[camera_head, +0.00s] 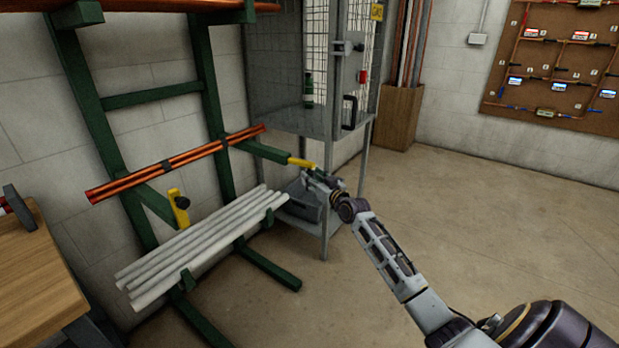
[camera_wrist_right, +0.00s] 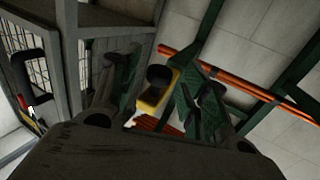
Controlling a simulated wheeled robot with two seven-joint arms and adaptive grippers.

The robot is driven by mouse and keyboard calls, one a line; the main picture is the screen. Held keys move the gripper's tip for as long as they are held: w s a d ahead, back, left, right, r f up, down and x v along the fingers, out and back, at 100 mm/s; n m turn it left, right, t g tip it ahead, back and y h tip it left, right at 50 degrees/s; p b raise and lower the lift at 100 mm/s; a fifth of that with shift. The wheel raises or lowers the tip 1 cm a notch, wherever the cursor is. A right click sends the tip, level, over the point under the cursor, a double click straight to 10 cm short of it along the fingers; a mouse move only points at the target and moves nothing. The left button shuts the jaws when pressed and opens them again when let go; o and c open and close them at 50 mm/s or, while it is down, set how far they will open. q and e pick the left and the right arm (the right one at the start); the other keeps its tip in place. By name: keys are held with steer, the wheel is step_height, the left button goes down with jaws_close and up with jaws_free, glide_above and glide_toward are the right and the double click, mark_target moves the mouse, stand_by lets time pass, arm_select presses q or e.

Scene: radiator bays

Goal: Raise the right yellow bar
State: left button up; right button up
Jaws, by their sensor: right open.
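The right yellow bar (camera_head: 301,163) is at the outer end of a green rack arm (camera_head: 262,151). It lies nearly flat, in line with the arm. My right gripper (camera_head: 318,178) is at the bar's free end. In the right wrist view the yellow bar (camera_wrist_right: 155,97), with a dark round part on it, shows between the spread fingers of my right gripper (camera_wrist_right: 160,82). The gripper is open; I cannot tell whether a finger touches the bar. The left yellow bar (camera_head: 178,208) stands upright on its arm. My left gripper is not in view.
Copper pipes (camera_head: 180,162) lie across the green rack arms, with grey pipes (camera_head: 205,240) below. A metal cage with a shelf (camera_head: 325,122) stands close behind my right gripper. A wooden bench (camera_head: 40,280) is at left. The floor (camera_head: 500,220) at right is clear.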

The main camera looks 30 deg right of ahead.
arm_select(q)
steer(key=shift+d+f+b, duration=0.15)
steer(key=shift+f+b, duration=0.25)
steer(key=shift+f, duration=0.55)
arm_select(e)
steer(key=shift+w, duration=1.35)
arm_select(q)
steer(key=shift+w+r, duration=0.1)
arm_select(e)
jaws_close()
